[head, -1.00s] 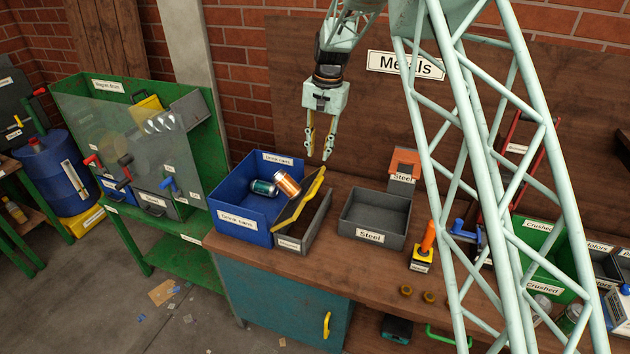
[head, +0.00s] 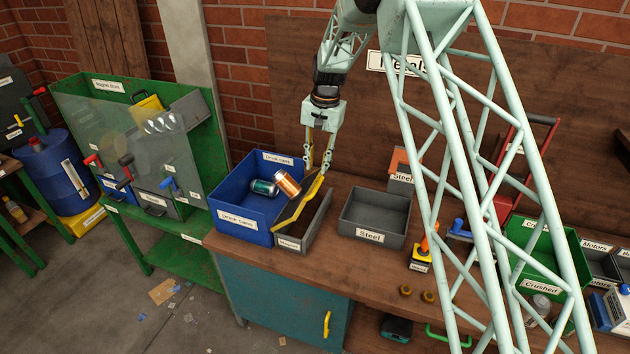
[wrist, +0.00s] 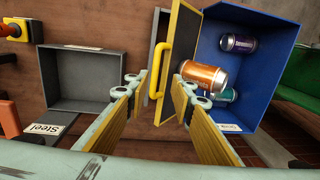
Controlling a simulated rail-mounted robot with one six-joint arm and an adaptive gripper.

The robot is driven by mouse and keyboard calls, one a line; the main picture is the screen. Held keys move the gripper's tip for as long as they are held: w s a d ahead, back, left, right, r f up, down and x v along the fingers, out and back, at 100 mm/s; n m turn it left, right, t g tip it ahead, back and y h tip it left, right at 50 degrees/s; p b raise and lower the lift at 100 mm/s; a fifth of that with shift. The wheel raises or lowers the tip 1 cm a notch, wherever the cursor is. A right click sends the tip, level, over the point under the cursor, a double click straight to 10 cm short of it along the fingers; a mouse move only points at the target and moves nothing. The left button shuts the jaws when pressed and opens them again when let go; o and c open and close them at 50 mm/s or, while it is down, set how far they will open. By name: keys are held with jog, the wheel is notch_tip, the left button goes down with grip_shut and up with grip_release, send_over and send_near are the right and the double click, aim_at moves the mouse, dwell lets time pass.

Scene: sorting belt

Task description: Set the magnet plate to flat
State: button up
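The magnet plate (head: 296,208) is a dark panel with a yellow edge and a yellow handle (wrist: 161,80). My gripper (head: 317,169) is open and empty, pointing down just above the plate's upper end. In the wrist view the fingertips (wrist: 159,82) lie on either side of the handle in the picture, with no clear contact. An orange can (wrist: 203,75) is close to the right finger, at the near wall of the blue bin.
The blue drink cans bin (head: 240,226) holds several cans to the left of the plate. A grey steel bin (head: 373,238) stands to the right. The orange-handled tool (head: 421,259) and blue-handled item (head: 460,231) are further right. Bench space between the bins is narrow.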

jog(key=shift+w+a+f+p, duration=0.1)
jog(key=shift+a+f+p, duration=0.1)
jog(key=shift+f, duration=1.75)
jog(key=shift+a+f+p, duration=0.15)
jog(key=shift+f+p, duration=0.05)
jog(key=shift+f, duration=1.75)
jog(key=shift+c, duration=0.7)
